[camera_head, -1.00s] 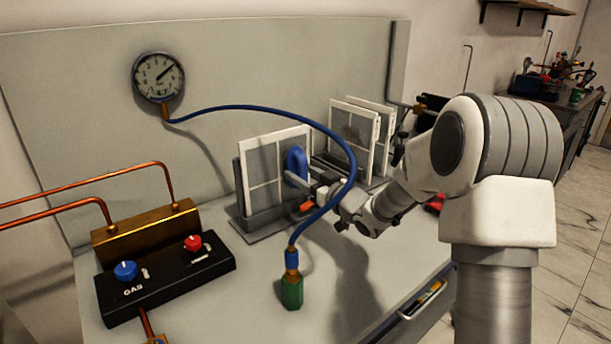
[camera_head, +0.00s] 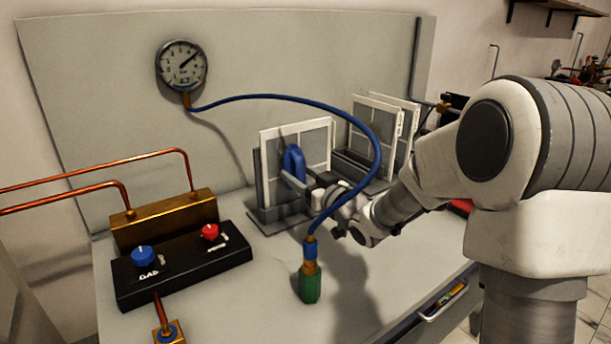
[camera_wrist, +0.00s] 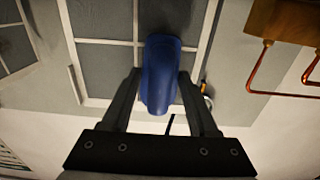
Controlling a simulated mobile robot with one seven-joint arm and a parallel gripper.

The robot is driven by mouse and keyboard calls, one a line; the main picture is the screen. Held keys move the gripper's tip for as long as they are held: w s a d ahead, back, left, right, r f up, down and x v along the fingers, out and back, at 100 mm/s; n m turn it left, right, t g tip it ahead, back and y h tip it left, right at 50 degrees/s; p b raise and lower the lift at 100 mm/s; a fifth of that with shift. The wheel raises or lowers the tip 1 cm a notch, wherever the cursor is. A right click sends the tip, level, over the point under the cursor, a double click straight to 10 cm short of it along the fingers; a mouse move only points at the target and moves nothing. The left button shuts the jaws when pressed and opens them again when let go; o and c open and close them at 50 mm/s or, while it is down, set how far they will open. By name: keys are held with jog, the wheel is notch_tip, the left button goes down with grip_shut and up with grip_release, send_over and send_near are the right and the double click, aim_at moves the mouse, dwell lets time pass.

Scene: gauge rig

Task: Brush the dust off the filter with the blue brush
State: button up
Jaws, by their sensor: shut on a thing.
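The blue brush (camera_head: 293,163) is upright in my gripper (camera_head: 304,183), in front of the nearest white-framed filter (camera_head: 321,148). In the wrist view the brush (camera_wrist: 160,75) sits between the two dark fingers of my gripper (camera_wrist: 160,90), which are shut on it. The filter (camera_wrist: 108,72) is behind the brush there, with grey panes split by white bars. The filter stands upright in a grey holder (camera_head: 268,221). Brush and filter overlap in both views; I cannot tell whether they touch. The brush's far face is hidden.
A blue hose (camera_head: 372,130) arches from the gauge (camera_head: 181,65) to a green fitting (camera_head: 310,283), passing in front of my wrist. More white-framed panels (camera_head: 376,133) stand to the right. A black control box (camera_head: 182,267) with knobs and copper pipes (camera_head: 80,199) is at left.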

jog(key=shift+s+a+b, duration=0.45)
jog(key=shift+a, duration=0.35)
jog(key=shift+s+a+b, duration=0.4)
jog(key=shift+s+a, duration=0.05)
jog(key=shift+a, duration=0.3)
jog(key=shift+r+p, duration=0.8)
jog(key=shift+r, duration=0.35)
jog(key=shift+w+d+p, duration=0.2)
jog(key=shift+w+d, duration=0.4)
jog(key=shift+d, duration=0.25)
jog(key=shift+w+d+p, duration=0.2)
jog(key=shift+w+d, duration=0.4)
jog(key=shift+d, duration=0.2)
jog(key=shift+w+d+p, duration=0.35)
jog(key=shift+w+d, duration=0.25)
jog(key=shift+d, duration=0.4)
jog(key=shift+w+d+p, duration=0.35)
jog(key=shift+w+d, duration=0.3)
jog(key=shift+d, duration=0.35)
jog(key=shift+w+d+p, duration=0.35)
jog(key=shift+w+d, duration=0.25)
jog(key=shift+d, duration=0.4)
jog(key=shift+s+f, duration=0.1)
jog(key=shift+v, duration=2.95)
jog(key=shift+v, duration=1.5)
